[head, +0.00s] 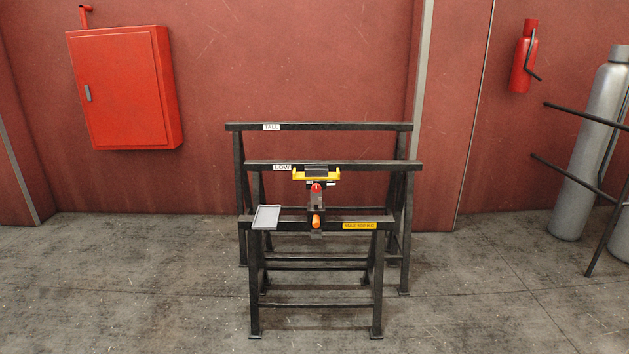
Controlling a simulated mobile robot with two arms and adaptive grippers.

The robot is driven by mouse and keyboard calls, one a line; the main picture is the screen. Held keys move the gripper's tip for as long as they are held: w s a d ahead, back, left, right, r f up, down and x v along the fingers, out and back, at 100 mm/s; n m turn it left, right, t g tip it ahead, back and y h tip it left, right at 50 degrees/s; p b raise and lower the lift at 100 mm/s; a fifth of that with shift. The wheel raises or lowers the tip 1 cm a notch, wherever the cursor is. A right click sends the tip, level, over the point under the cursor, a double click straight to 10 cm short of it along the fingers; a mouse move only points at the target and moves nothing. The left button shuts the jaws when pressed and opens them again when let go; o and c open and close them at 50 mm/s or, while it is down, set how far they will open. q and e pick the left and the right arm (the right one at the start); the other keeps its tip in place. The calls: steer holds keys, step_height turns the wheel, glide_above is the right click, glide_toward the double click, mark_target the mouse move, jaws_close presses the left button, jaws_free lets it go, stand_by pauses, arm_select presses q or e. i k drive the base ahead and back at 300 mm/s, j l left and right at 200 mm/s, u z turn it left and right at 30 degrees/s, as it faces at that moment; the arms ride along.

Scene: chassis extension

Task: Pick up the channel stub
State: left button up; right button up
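A short dark piece (316,169), which looks like the channel stub, sits between the raised ends of a yellow holder (300,175). It is small, and I cannot make out its profile. The holder stands at the middle of the black trestles, above a red part (316,188) and an orange knob (316,221). Neither of my grippers is in view.
Black trestles stand one behind another, with a TALL-labelled beam (340,127) at the back and a LOW-labelled beam (385,166) before it. A grey tray (266,217) sits on the front beam (332,226). Grey cylinders (588,150) and dark bars (585,115) are at right. Front floor is clear.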

mark_target(311, 170)
steer(key=i, duration=0.7)
steer(key=i+z, duration=0.25)
steer(key=i, duration=0.3)
steer(key=i+j+z, duration=0.1)
steer(key=i+z, duration=0.2)
steer(key=i, duration=0.25)
